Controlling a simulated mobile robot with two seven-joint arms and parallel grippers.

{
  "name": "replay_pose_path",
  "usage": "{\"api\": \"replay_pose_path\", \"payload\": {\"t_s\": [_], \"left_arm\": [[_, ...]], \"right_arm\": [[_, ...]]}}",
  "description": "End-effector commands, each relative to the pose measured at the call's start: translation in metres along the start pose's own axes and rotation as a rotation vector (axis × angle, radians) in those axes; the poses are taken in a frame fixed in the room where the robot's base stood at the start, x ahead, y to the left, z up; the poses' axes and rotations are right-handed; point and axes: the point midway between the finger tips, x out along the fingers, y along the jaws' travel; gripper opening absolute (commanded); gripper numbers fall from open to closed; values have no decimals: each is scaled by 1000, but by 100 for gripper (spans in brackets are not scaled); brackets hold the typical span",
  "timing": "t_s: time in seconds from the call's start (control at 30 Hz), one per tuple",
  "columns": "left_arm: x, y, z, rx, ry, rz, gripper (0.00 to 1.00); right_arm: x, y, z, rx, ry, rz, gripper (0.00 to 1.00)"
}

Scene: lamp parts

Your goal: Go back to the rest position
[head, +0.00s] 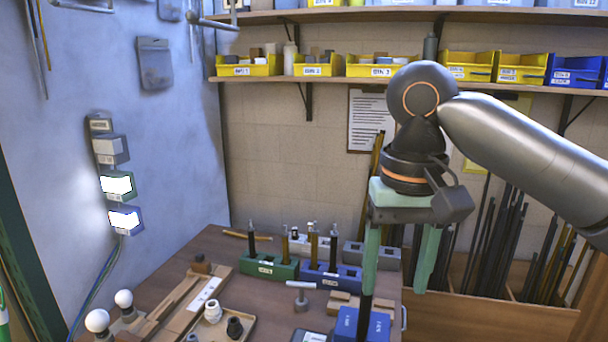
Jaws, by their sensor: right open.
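My right gripper (397,286) hangs from the right arm in the head view, with its two green fingers pointing down and spread wide apart. Nothing is seen held between them. It is above the right end of the brown workbench (190,262). Its left finger overlaps the top of a dark upright rod (366,308) beside blue blocks (346,323); I cannot tell whether they touch. My left gripper is not in view.
On the bench are a green holder (268,267) and a blue holder (328,279) with upright rods, white bulbs (97,320) and a tray (247,339) with sockets. Shelves with bins (380,67) line the back wall. A rod rack (490,318) stands right.

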Motion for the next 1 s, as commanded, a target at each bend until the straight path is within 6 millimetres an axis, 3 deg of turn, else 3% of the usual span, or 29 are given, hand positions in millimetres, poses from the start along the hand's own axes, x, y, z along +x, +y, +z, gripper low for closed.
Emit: {"api": "replay_pose_path", "payload": {"t_s": [0.33,0.7,1.0], "left_arm": [[3,-1,-8,3,16,-2,50],[1,-1,-4,1,9,-1,50],[1,-1,-3,1,7,-1,50]], "right_arm": [[103,-40,-1,-267,10,-98,67],[205,-84,24,-472,118,-322,67],[264,-86,48,-453,250,-443,67]]}}
